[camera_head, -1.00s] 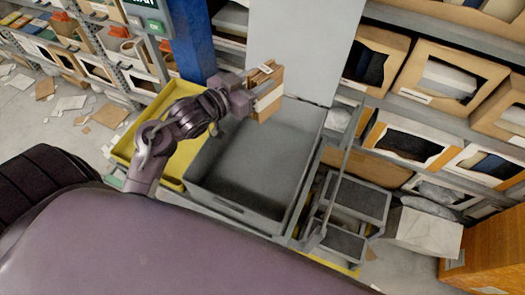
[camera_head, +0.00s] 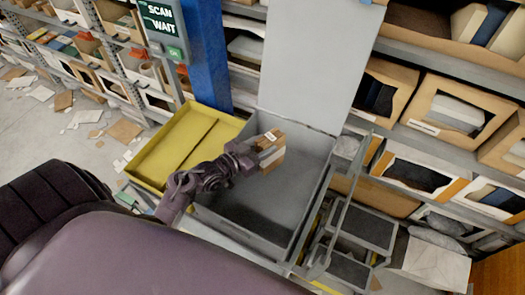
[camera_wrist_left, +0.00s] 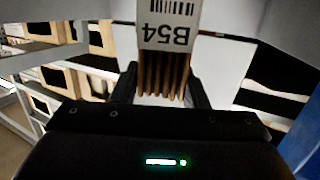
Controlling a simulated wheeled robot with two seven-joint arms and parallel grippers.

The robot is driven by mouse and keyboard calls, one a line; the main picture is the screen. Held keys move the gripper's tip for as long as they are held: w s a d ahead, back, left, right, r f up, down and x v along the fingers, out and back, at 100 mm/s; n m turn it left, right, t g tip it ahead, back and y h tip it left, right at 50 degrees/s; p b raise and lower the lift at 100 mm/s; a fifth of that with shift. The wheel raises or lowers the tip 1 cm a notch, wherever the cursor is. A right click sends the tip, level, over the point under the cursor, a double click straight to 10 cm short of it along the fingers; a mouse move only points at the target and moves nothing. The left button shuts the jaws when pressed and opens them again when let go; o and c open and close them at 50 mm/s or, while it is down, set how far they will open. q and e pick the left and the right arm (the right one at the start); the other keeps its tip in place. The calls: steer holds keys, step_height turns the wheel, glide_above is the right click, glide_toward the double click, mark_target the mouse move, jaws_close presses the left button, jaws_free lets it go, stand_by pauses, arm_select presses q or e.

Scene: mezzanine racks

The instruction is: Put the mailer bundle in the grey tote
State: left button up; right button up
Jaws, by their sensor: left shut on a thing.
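The mailer bundle (camera_head: 270,150) is a stack of brown mailers with a white band. In the left wrist view the bundle (camera_wrist_left: 163,70) shows a label with a barcode and "B54". My left gripper (camera_head: 249,155) is shut on it, with a finger on each side of the stack. The grey tote (camera_head: 302,198) is open, with its pale lid raised at the back. In the head view the bundle overlaps the tote's opening, near its back left; its exact height there is hard to tell. My right gripper is not in view.
A yellow tray (camera_head: 165,152) stands left of the tote, by a blue post (camera_head: 208,55) with a scan sign (camera_head: 161,20). A step stool (camera_head: 366,225) stands right of it. Shelves with boxes (camera_head: 448,112) line the right. Papers litter the floor at left.

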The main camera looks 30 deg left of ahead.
arm_select(q)
step_height(320, 180, down, 4)
steer(key=shift+r, duration=0.25)
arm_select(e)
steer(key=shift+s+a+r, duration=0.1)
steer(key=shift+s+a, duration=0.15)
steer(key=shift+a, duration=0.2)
arm_select(q)
steer(key=shift+f, duration=0.1)
steer(key=shift+f, duration=0.15)
steer(key=o, duration=1.3)
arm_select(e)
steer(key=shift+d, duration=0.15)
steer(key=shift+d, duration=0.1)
